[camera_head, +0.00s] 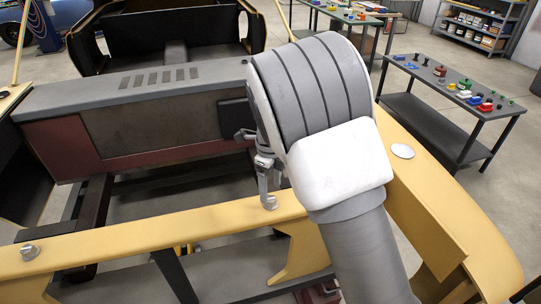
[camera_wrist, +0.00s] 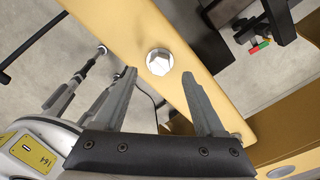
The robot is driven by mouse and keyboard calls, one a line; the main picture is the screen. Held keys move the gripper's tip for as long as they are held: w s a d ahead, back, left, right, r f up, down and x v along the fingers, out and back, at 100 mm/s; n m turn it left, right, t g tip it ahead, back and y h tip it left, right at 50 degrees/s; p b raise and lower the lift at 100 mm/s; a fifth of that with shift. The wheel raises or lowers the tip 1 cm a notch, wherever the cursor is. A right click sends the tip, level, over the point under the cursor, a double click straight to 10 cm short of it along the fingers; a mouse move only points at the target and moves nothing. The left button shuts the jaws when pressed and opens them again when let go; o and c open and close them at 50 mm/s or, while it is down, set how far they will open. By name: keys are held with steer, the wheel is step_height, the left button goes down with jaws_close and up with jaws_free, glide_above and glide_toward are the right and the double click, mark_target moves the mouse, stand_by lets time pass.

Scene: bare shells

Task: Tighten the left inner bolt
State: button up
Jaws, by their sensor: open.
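In the head view, one silver bolt (camera_head: 269,202) stands on the yellow beam (camera_head: 150,236), right under my gripper (camera_head: 264,186). A second silver bolt (camera_head: 29,252) is on the same beam at the far left. In the wrist view, a hex-headed bolt (camera_wrist: 159,62) shows on the yellow beam (camera_wrist: 112,24), just beyond and between the tips of my gripper (camera_wrist: 159,75). The fingers are open and spread wider than the bolt head, with nothing between them. I cannot tell how far the tips are above the beam, or how tight the bolt is.
A grey-topped box (camera_head: 150,85) spans behind the beam. A table with small coloured parts (camera_head: 458,90) and a shelf (camera_head: 478,25) stand at the right. Open gaps show below the beam.

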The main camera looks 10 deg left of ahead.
mark_target(272, 199)
step_height(272, 199, up, 14)
steer(key=shift+r, duration=0.25)
steer(key=s+d+r+n+t+y, duration=0.1)
steer(key=s+d+r+n, duration=0.35)
steer(key=d, duration=0.35)
steer(key=s+d+r+n+t+y, duration=0.1)
steer(key=s+d+r+n, duration=0.2)
steer(key=s+d+n, duration=0.3)
steer(key=s+d+f+n+t+h, duration=0.2)
steer(key=s+d+n+t, duration=0.1)
steer(key=s+d+n, duration=0.6)
steer(key=shift+s+d+n+t, duration=0.2)
steer(key=shift+s+n+t, duration=0.1)
steer(key=shift+s+n, duration=1.5)
